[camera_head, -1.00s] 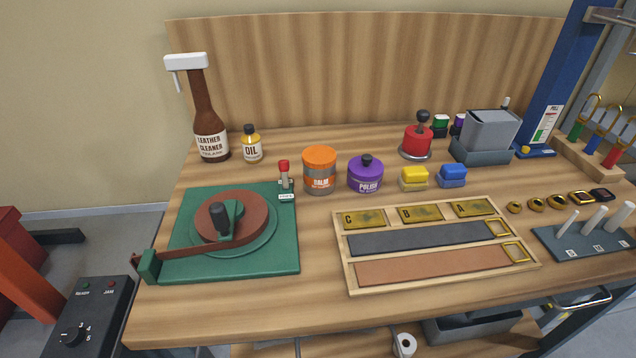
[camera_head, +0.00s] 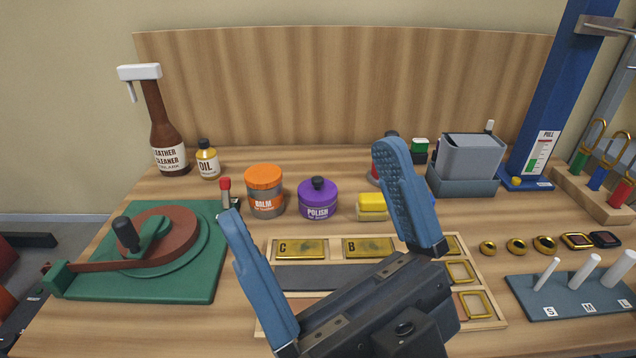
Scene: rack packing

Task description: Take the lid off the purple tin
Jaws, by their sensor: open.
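The purple tin (camera_head: 318,208) stands upright on the workbench, labelled POLISH. Its purple lid (camera_head: 318,188) with a black knob is on it. My gripper (camera_head: 318,185) is open and empty in the foreground, its two blue fingers spread wide. In the picture the tin shows in the gap between the fingers, farther back on the bench. Neither finger touches it.
An orange balm tin (camera_head: 264,192) stands close to the left of the purple tin. A yellow block (camera_head: 371,203) sits to the right. A wooden tray (camera_head: 270,247) with brass plates lies in front. A green turntable board (camera_head: 190,285) is at left.

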